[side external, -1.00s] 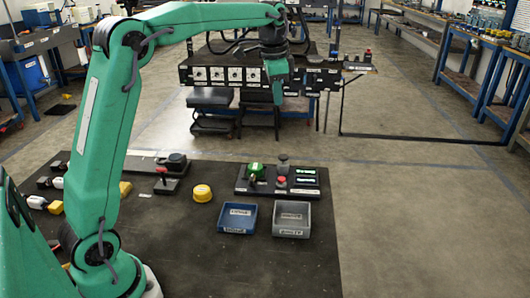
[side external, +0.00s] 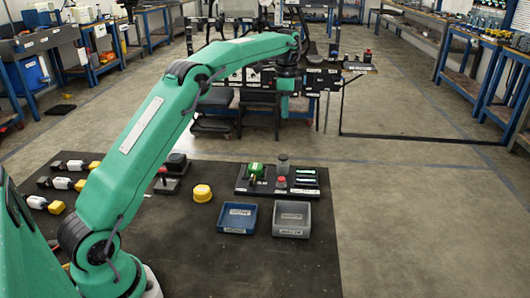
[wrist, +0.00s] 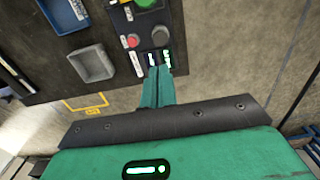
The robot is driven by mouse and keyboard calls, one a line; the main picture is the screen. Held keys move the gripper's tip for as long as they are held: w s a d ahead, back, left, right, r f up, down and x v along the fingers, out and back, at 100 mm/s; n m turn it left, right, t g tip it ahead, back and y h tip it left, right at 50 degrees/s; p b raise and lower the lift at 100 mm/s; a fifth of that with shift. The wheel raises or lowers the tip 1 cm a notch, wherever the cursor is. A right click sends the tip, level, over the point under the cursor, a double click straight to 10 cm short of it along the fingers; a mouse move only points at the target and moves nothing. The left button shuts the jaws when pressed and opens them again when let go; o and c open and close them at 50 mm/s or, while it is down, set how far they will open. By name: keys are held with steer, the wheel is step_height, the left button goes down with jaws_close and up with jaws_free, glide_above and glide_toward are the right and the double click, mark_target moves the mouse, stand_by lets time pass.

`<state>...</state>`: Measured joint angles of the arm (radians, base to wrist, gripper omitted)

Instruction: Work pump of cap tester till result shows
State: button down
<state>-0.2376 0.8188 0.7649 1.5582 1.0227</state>
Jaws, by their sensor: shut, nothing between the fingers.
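The cap tester (side external: 240,186) is a dark board at the back right of the black bench. It carries a green part (side external: 256,170), an upright grey plunger-like knob (side external: 283,163), a red button (side external: 280,183) and two small lit displays (side external: 305,176). My gripper (side external: 284,116) points down in the air, above and apart from the tester. In the wrist view my gripper (wrist: 165,70) has its fingers together and empty. Beyond the tips are the red button (wrist: 132,40), the round knob (wrist: 160,36) and the lit displays (wrist: 152,59), too small to read.
A blue tray (side external: 237,230) and a grey tray (side external: 291,232) stand in front of the tester. A yellow dome (side external: 202,193), a joystick-like control (side external: 164,180) and several white-and-yellow bottles (side external: 63,183) are to the left. The bench's front right is clear.

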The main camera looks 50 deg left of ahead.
mark_target(283, 156)
stand_by(0.4)
step_height(283, 156, down, 14)
steer(key=shift+f, duration=0.1)
stand_by(0.7)
steer(key=shift+f, duration=1)
step_height(283, 156, up, 14)
steer(key=shift+r, duration=0.25)
stand_by(0.4)
steer(key=shift+r, duration=0.1)
stand_by(0.8)
